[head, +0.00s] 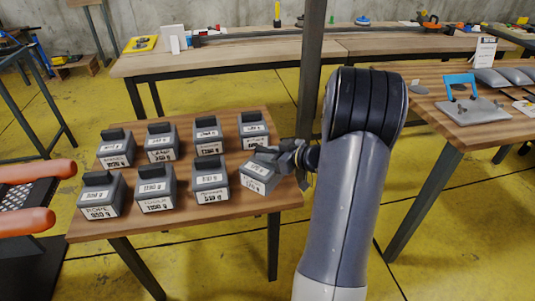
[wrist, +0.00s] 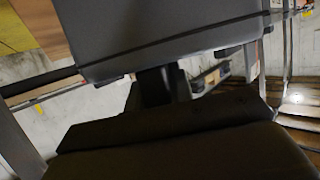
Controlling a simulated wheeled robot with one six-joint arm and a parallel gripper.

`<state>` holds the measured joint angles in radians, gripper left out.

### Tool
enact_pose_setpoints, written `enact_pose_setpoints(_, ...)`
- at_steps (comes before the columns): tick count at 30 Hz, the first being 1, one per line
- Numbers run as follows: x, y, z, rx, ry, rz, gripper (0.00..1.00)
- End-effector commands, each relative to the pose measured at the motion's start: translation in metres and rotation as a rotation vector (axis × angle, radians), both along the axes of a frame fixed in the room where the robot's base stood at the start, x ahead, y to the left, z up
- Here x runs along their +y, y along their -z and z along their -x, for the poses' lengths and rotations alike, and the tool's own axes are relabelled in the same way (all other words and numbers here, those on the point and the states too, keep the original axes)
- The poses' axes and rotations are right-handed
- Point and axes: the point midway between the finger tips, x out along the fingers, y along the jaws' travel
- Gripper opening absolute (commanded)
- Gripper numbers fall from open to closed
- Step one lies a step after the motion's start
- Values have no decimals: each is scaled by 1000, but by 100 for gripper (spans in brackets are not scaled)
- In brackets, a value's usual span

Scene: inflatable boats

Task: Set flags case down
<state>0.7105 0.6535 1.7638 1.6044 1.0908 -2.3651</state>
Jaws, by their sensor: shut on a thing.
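The flags case (head: 257,178) is a small dark grey case with a black handle and white labels, too small to read surely. It is tilted at the right front of the wooden table (head: 180,224). My gripper (head: 270,154) is shut on its handle from the right. I cannot tell whether its underside touches the table. In the wrist view a large grey case body (wrist: 165,30) fills the top, close to the dark gripper parts. The fingertips are not clear there.
Several similar labelled cases stand upright in two rows to the left, the nearest (head: 210,182) close beside the held one. Another case (head: 253,130) stands behind it. A dark post (head: 311,70) rises behind the table. Orange tubes (head: 35,195) are at left.

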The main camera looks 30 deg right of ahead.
Motion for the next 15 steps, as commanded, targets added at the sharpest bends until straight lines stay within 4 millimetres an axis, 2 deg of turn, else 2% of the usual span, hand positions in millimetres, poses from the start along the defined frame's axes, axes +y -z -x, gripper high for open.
enact_pose_setpoints(3, 0, 3, 0, -1, 0, 0, 0)
enact_pose_setpoints(4, 0, 2, 0, 0, 0, 0, 23)
enact_pose_setpoints(11, 0, 2, 0, 0, 0, 0, 42)
enact_pose_setpoints(15, 0, 2, 0, 0, 0, 0, 43)
